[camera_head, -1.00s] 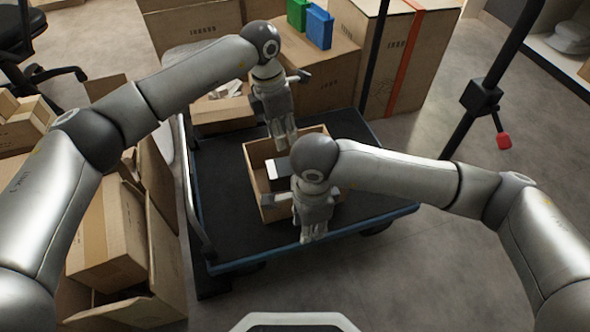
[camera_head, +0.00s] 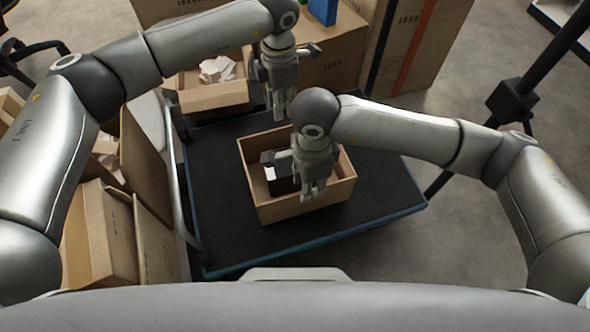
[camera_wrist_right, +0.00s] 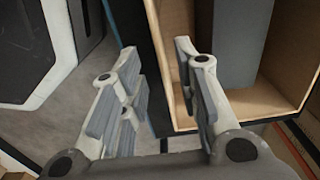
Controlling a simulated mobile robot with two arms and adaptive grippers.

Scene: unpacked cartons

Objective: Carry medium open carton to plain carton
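The open carton (camera_head: 325,203) sits upright on the black deck of a platform cart, with a dark object (camera_head: 284,180) inside. It also shows in the right wrist view (camera_wrist_right: 167,60). My right gripper (camera_head: 315,194) hangs over its near side. In the right wrist view the right gripper (camera_wrist_right: 160,95) is open, with one finger overlapping the carton's inside and the other outside its wall. My left gripper (camera_head: 279,114) points down near the far rim, apparently above it; its finger gap is unclear. I cannot tell for sure which other carton is the plain one.
An open carton of pale pieces (camera_head: 214,95) stands at the cart's back left. Large closed cartons (camera_head: 335,68) stand behind. Opened cartons (camera_head: 100,235) crowd the left. The cart deck (camera_head: 215,210) is bare around the carton. A black pole (camera_head: 510,105) stands right.

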